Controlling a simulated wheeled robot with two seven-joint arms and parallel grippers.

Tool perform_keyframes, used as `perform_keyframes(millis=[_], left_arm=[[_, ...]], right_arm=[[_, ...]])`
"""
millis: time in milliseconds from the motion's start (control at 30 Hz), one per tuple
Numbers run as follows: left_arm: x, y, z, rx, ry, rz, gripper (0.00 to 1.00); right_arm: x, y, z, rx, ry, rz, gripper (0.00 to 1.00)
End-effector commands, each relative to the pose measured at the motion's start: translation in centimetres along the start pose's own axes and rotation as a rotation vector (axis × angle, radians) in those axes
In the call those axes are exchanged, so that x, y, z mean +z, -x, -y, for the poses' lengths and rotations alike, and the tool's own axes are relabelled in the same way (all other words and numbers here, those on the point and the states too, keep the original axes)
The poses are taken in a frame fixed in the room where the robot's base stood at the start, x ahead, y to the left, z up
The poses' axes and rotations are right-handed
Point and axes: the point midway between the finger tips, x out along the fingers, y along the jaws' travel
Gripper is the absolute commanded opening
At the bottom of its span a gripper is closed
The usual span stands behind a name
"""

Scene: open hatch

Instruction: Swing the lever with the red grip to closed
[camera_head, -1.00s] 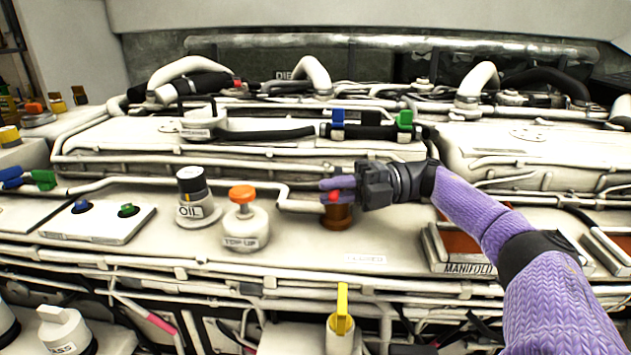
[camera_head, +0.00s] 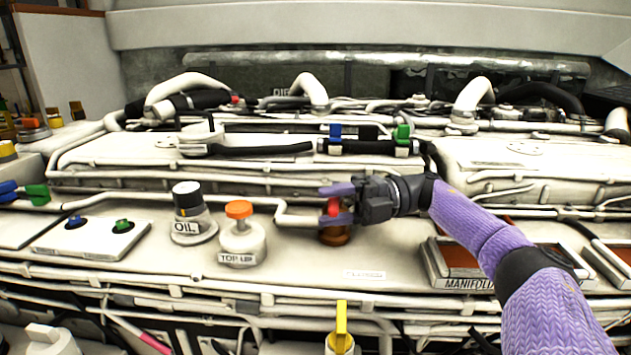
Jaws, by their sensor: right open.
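The lever's red grip (camera_head: 333,208) shows in the head view, above a round brown-orange base (camera_head: 334,236) on the white deck, right of the top-up cap. My right gripper (camera_head: 335,204) comes in from the right and points left. It is open, with one purple finger behind the red grip and the other in front of and below it, so the grip lies between them. I cannot tell whether the fingers touch it. The gripper hides the rest of the lever. My left gripper is not in view.
Left of the lever stand the orange-topped TOP UP cap (camera_head: 241,237) and the black-topped OIL cap (camera_head: 190,216). A yellow handle (camera_head: 341,328) stands in front, below the deck edge. Pipes and a hose with blue and green levers (camera_head: 402,134) lie behind. The MANIFOLD tray (camera_head: 462,280) is at right.

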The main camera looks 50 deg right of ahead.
Motion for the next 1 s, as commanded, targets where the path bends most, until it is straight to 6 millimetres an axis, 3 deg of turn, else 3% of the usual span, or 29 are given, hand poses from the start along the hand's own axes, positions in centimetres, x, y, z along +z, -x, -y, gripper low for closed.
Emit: perform_keyframes(millis=[267,633,800,1000], left_arm=[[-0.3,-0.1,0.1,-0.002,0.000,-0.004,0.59],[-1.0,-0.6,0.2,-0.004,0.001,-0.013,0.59],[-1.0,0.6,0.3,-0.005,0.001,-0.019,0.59],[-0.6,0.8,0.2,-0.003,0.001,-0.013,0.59]], right_arm=[[0.1,0.4,-0.4,0.001,0.001,0.002,0.56],[0.1,3.4,-3.6,0.006,0.008,0.005,0.56],[0.0,4.8,-5.5,0.014,0.015,0.009,0.56],[0.0,5.2,-5.6,0.008,0.009,0.007,0.56]])
